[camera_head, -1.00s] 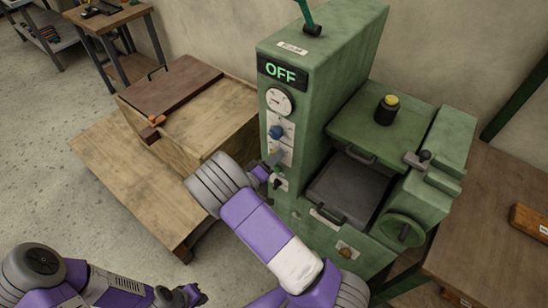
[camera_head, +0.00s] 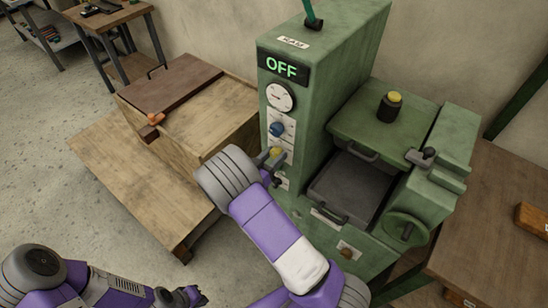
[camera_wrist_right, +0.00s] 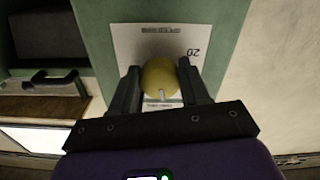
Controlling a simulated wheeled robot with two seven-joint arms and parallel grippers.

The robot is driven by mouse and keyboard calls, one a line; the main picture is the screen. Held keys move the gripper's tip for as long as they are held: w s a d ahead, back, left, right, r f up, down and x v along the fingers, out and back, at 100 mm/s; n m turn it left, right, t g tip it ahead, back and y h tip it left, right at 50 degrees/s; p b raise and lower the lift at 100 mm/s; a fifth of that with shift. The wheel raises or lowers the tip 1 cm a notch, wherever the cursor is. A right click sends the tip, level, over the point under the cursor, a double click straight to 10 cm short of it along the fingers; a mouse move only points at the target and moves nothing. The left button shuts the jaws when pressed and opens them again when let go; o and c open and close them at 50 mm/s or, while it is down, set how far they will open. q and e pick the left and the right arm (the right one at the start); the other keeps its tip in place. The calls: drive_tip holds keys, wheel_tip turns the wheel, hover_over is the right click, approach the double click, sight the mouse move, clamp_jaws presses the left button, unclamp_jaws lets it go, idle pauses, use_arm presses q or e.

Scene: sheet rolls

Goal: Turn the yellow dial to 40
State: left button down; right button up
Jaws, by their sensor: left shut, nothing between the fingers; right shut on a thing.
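The yellow dial (camera_head: 276,151) is on the front of the green machine, on a white plate below a blue dial. My right gripper (camera_wrist_right: 158,80) is shut on the yellow dial (camera_wrist_right: 159,72), one finger on each side of it. In the right wrist view a pale mark shows at the dial's lower edge. An upside-down "20" (camera_wrist_right: 193,51) is printed on its plate; the other numbers are hidden or unreadable. My left gripper (camera_head: 192,297) is shut and empty, low in the head view, away from the machine.
The green machine (camera_head: 307,120) has a lit "OFF" display (camera_head: 282,67), a gauge (camera_head: 280,96) and the blue dial (camera_head: 277,129). A wooden crate (camera_head: 215,120) on a pallet (camera_head: 130,185) stands left of it. A handwheel (camera_head: 407,226) is at its lower right.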

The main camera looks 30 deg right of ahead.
drive_tip(key=shift+f+m, duration=0.1)
drive_tip(key=shift+m, duration=0.5)
drive_tip(key=o, duration=1)
drive_tip(key=p+v, duration=0.1)
drive_tip(key=v, duration=0.6)
drive_tip(key=shift+s+a, duration=0.15)
drive_tip(key=shift+a, duration=0.15)
